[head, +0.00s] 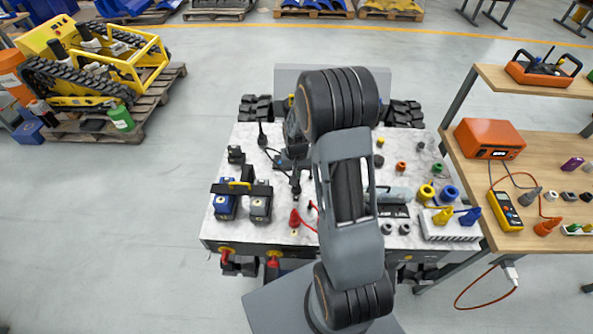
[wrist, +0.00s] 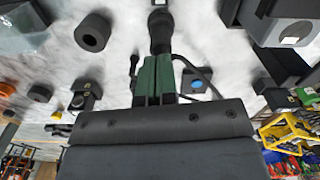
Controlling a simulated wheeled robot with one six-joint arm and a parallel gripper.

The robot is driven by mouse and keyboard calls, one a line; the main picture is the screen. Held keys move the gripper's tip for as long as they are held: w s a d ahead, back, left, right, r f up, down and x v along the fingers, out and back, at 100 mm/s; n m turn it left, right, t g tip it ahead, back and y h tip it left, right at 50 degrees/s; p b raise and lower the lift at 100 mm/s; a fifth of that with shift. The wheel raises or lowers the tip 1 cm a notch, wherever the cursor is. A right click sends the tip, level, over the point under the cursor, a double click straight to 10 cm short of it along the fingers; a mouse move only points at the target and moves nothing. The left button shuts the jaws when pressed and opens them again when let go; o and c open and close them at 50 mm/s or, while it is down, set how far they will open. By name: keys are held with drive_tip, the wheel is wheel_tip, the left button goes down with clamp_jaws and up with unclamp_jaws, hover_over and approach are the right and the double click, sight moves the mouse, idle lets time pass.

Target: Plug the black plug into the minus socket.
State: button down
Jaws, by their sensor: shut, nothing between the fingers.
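My gripper (wrist: 155,65) has two dark green fingers, shut against each other with nothing between them. In the wrist view a black plug-like piece (wrist: 160,30) shows just beyond the fingertips; whether they touch is unclear. In the head view a black upright piece (head: 262,136) with a thin black cable stands on the marble-look top left of my arm; which of these is the black plug I cannot tell for sure. A small black block with a blue disc (wrist: 195,84) lies beside the fingers. No minus mark is readable, so I cannot pick out the minus socket.
A red plug (head: 295,217) with a red cable stands near the carrier top's (head: 225,232) front. Blue (head: 225,206) and grey (head: 260,208) batteries stand at left. A wooden bench (head: 530,185) stands at right. My arm hides the top's middle.

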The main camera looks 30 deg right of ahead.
drive_tip(key=shift+w+r+p, duration=0.15)
drive_tip(key=shift+r+p, duration=0.15)
drive_tip(key=shift+r, duration=1.2)
wheel_tip(320, 180, up, 12)
drive_tip(key=b, duration=0.1)
wheel_tip(320, 180, down, 8)
drive_tip(key=shift+f+p, duration=0.2)
drive_tip(key=shift+p, duration=0.5)
drive_tip(key=shift+f+b, duration=2.05)
drive_tip(key=shift+f, duration=1.1)
drive_tip(key=shift+f, duration=0.25)
